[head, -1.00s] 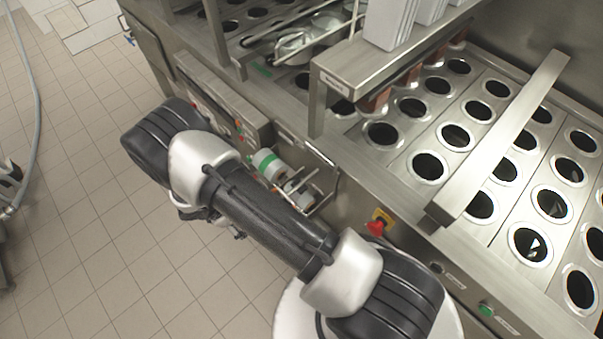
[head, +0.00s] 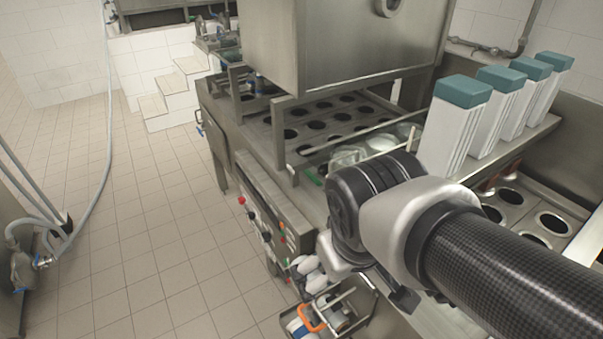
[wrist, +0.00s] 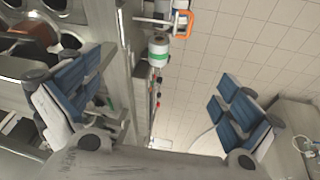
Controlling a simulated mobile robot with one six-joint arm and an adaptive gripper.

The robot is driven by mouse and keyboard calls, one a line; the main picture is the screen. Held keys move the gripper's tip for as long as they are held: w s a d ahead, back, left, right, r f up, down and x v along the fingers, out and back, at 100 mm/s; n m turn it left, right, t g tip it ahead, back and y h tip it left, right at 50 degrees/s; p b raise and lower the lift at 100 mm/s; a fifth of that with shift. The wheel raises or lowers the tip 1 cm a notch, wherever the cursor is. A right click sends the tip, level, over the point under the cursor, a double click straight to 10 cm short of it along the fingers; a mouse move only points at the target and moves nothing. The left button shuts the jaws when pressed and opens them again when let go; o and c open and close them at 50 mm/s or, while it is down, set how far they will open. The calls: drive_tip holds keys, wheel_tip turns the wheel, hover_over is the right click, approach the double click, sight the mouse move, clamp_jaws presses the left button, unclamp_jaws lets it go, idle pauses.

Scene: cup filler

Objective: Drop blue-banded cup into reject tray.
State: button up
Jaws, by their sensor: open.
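A white cup with what looks like a blue band (head: 297,327) lies in a small metal railed tray (head: 352,324) on the machine's front, low in the head view. I cannot tell whether this is the reject tray. An orange loop (head: 312,320) is beside the cup. In the wrist view a white cup with a green band (wrist: 158,48) shows at the tray beside the orange loop (wrist: 184,22). My gripper (wrist: 160,95) is open, its blue-padded fingers wide apart with nothing between them. In the head view it is mostly hidden behind my wrist.
The steel machine has rows of round holes (head: 553,222). White boxes with teal tops (head: 455,125) stand on its shelf. Buttons (head: 266,237) line its front panel. The tiled floor (head: 150,230) at left is open, with a grey hose (head: 105,150) along it.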

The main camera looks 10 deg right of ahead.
drive_tip(key=s, duration=0.2)
drive_tip(key=s+m, duration=0.1)
drive_tip(key=s+r+m+t+y, duration=0.1)
drive_tip(key=s, duration=0.1)
drive_tip(key=shift+s+a, duration=0.3)
idle(1.9)
